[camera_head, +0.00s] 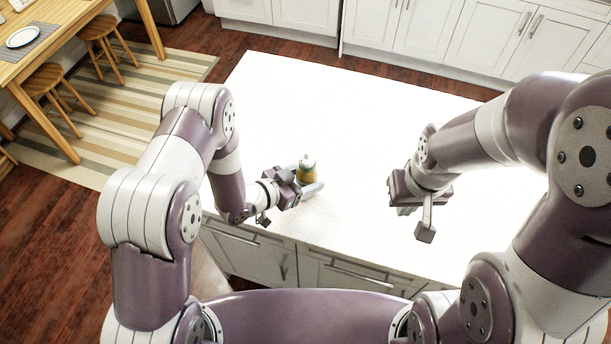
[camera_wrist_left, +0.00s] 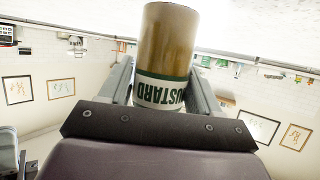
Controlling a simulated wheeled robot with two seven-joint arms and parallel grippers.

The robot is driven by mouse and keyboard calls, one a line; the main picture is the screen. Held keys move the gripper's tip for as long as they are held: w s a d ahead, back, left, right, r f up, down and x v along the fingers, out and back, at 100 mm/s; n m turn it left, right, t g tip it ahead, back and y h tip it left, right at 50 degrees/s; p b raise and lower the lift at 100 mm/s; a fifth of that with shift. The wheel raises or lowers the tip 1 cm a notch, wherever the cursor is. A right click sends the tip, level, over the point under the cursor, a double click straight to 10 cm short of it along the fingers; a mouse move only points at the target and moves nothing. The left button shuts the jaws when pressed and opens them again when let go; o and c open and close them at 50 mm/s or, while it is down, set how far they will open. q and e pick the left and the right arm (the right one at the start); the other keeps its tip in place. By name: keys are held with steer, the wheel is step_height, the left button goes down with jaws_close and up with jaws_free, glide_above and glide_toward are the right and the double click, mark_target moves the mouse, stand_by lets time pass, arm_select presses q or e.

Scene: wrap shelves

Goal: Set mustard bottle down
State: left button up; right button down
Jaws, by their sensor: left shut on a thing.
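The white counter top is otherwise bare, with wide free room behind and between the grippers. White cabinets (camera_head: 440,30) stand along the back. A wooden table (camera_head: 60,45) and stools (camera_head: 98,30) stand at the far left on a striped rug (camera_head: 130,120).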

arm_select(q)
steer(key=shift+f, duration=0.35)
steer(key=shift+w+f, duration=0.25)
steer(key=shift+w, duration=0.05)
steer(key=o, duration=1.3)
steer(key=shift+s, duration=0.15)
steer(key=shift+r, duration=0.1)
